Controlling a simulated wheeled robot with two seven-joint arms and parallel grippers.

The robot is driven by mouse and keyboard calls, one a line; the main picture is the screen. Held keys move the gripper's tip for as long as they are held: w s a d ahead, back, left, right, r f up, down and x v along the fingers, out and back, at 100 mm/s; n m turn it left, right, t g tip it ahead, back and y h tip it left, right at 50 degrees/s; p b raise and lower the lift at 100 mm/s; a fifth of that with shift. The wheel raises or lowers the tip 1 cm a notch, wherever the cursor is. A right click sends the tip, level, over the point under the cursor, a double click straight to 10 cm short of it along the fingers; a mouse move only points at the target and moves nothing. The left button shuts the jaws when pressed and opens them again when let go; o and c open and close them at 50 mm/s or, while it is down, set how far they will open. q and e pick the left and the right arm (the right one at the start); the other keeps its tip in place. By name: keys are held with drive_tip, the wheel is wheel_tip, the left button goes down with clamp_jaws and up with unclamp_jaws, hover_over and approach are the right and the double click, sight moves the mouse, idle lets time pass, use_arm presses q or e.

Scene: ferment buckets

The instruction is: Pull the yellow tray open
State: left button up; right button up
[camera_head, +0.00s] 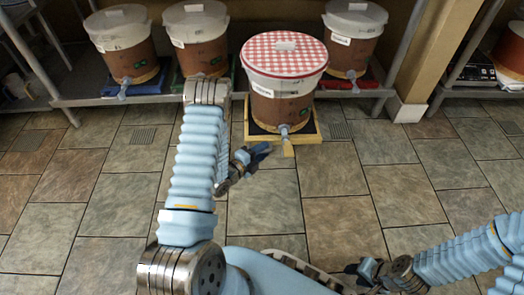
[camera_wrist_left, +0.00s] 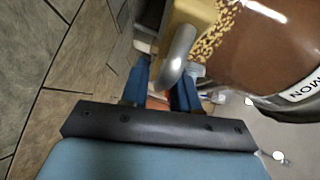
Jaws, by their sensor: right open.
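The yellow tray (camera_head: 316,134) sits on the floor in front of the shelf, with a small tab handle (camera_head: 288,149) at its front. A brown bucket (camera_head: 283,106) with a red checked lid stands on it. My left gripper (camera_head: 255,153) is just left of the tray's handle and apart from it. In the left wrist view its blue fingers (camera_wrist_left: 163,92) are spread, with no object visibly clamped between them. My right gripper (camera_head: 366,272) is open and low at the bottom right.
More brown buckets with white lids stand behind on the low shelf, on a blue tray (camera_head: 118,89), a green tray and a red tray (camera_head: 366,86). A shelf post (camera_head: 407,110) rises at the right. The tiled floor (camera_head: 340,195) in front is clear.

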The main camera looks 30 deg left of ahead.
use_arm(q)
drive_tip(key=shift+o, duration=0.6)
drive_tip(key=shift+r, duration=0.1)
drive_tip(key=shift+s+a, duration=0.1)
drive_tip(key=shift+s, duration=0.15)
drive_tip(key=p+v, duration=0.1)
drive_tip(key=v, duration=1.2)
drive_tip(key=shift+s, duration=0.1)
